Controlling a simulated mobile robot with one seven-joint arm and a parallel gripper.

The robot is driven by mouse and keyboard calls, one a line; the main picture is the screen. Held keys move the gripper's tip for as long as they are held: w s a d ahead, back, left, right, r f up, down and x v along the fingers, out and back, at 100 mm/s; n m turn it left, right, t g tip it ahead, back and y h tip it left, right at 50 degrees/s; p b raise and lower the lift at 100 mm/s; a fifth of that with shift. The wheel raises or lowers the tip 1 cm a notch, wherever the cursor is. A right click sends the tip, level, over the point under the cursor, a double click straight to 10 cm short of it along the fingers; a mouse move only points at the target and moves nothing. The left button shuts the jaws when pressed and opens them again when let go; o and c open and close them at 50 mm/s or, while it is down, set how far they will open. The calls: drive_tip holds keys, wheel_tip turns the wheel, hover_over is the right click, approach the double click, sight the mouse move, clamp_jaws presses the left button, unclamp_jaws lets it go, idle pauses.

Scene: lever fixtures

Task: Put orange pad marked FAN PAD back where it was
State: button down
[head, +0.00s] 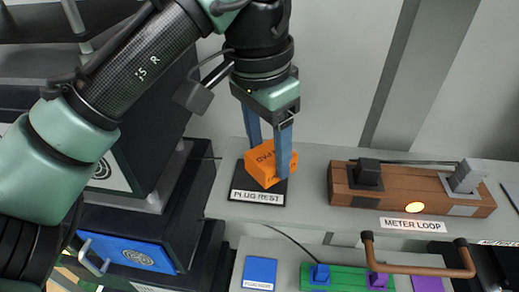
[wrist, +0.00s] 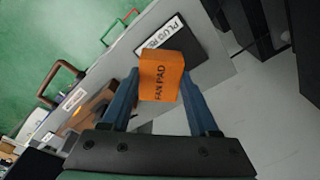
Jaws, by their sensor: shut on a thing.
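The orange pad marked FAN PAD (head: 262,168) is between the two blue fingers of my gripper (head: 270,158), which is shut on it. The pad looks turned at an angle and its lettering partly shows. In the wrist view the pad (wrist: 161,76) sits between the fingertips with FAN PAD readable. The black plate labelled PLUG REST (head: 230,188) is under or just behind the pad in the head view, and its edge shows past the pad in the wrist view (wrist: 200,45). I cannot tell whether the pad touches the plate.
A brown block labelled METER LOOP (head: 385,205), with a black and a grey piece on top and a lit orange lamp, stands to the right on the grey shelf. A blue plate (head: 260,271), a green base (head: 345,277) and a copper handle (head: 420,260) are in front. Dark boxes stand left.

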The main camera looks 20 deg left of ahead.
sight(257, 150)
drive_tip(key=shift+w+a, duration=0.1)
drive_tip(key=shift+a, duration=0.25)
drive_tip(key=f+p, duration=0.1)
drive_tip(key=a+f+p, duration=0.1)
drive_tip(key=f, duration=0.1)
drive_tip(key=shift+w, duration=0.15)
drive_tip(key=shift+f, duration=0.25)
drive_tip(key=shift+c, duration=0.7)
unclamp_jaws()
drive_tip(key=shift+r, duration=0.1)
drive_tip(key=r, duration=0.2)
drive_tip(key=r+b, duration=0.1)
drive_tip(key=r, duration=0.4)
drive_tip(key=shift+s+a+r+b, duration=0.15)
drive_tip(key=shift+s+a+b, duration=0.05)
drive_tip(key=shift+s+b, duration=0.2)
